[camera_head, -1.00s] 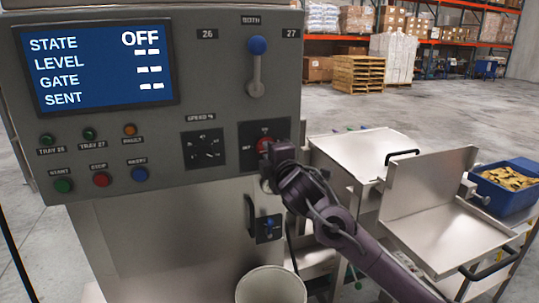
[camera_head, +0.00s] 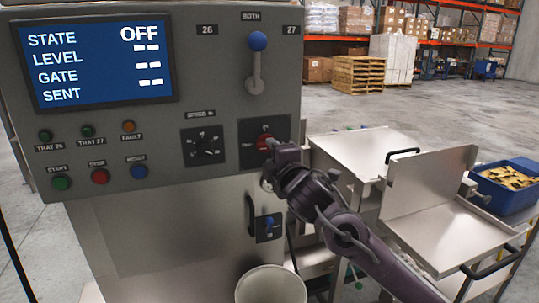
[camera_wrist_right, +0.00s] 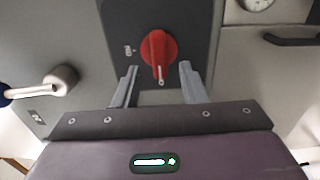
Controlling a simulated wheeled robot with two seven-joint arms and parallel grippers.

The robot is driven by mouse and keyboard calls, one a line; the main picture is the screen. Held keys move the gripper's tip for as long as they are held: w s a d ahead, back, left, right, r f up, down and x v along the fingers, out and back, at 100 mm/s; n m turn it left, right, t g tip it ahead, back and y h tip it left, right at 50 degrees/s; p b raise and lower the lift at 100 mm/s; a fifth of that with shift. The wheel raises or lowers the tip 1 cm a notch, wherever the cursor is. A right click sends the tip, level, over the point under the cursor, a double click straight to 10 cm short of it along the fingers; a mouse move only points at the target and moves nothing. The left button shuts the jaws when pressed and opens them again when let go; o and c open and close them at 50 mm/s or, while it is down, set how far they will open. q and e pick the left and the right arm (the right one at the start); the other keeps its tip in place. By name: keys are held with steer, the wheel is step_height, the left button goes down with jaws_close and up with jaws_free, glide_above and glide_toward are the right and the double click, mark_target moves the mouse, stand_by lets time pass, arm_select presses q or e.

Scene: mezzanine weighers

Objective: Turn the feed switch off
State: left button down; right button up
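The red rotary switch (camera_head: 265,142) sits on a dark plate at the lower right of the grey control panel; I take it for the feed switch. In the right wrist view the red knob (camera_wrist_right: 158,48) has a white mark pointing down the picture, away from the small label at its left. The labels are too small to read surely. The display (camera_head: 95,62) reads STATE OFF. My right gripper (camera_head: 268,168) is just in front of and below the switch. In the right wrist view its fingers (camera_wrist_right: 158,85) are spread, empty, apart from the knob. My left gripper is out of view.
A blue-knobbed lever (camera_head: 257,62) stands above the switch and a speed dial (camera_head: 205,146) is left of it. Coloured buttons and lamps line the panel's lower left. A white bucket (camera_head: 270,285) is below; steel weighers (camera_head: 440,235) stand at the right.

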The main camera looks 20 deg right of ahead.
steer(key=s+b, duration=0.1)
steer(key=s, duration=0.4)
steer(key=shift+d, duration=0.1)
steer(key=shift+f, duration=0.1)
